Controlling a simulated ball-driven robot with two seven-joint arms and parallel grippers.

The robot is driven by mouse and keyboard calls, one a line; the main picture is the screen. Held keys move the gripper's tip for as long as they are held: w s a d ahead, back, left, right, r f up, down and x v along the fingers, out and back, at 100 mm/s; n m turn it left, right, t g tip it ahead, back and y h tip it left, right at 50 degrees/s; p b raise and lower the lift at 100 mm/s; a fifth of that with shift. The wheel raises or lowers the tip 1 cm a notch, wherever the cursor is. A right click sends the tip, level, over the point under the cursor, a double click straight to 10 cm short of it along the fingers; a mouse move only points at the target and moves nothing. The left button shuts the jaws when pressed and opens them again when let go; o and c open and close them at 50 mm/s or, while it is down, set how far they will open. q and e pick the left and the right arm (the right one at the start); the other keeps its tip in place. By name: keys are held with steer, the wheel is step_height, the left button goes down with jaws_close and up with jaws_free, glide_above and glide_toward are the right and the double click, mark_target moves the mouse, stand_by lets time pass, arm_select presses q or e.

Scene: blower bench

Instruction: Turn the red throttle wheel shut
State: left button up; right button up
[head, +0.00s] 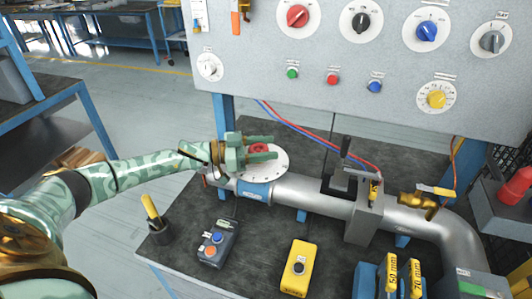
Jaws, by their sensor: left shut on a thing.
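The red throttle wheel (258,148) sits above a round white dial plate (275,172) on the grey pipe (310,194), at the pipe's left end. My left gripper (263,148) reaches in from the left, with its green fingers on either side of the wheel. It is shut on the wheel. The fingers hide part of the wheel and of the dial, so I cannot read its setting. My right gripper is not in view.
A grey panel (350,75) with coloured knobs and buttons stands behind the bench. A dark lever (345,147) and a brass valve (418,203) rise along the pipe. A button box (217,243), yellow box (298,268) and dark cup (160,231) stand in front.

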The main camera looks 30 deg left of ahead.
arm_select(q)
steer(key=shift+m+g+h+b, duration=0.6)
steer(key=shift+g+b, duration=0.1)
steer(key=shift+b, duration=0.1)
steer(key=shift+s+m+g, duration=0.1)
steer(key=shift+m+g, duration=0.2)
steer(key=shift+g, duration=0.1)
steer(key=shift+r, duration=0.1)
steer(key=o, duration=1)
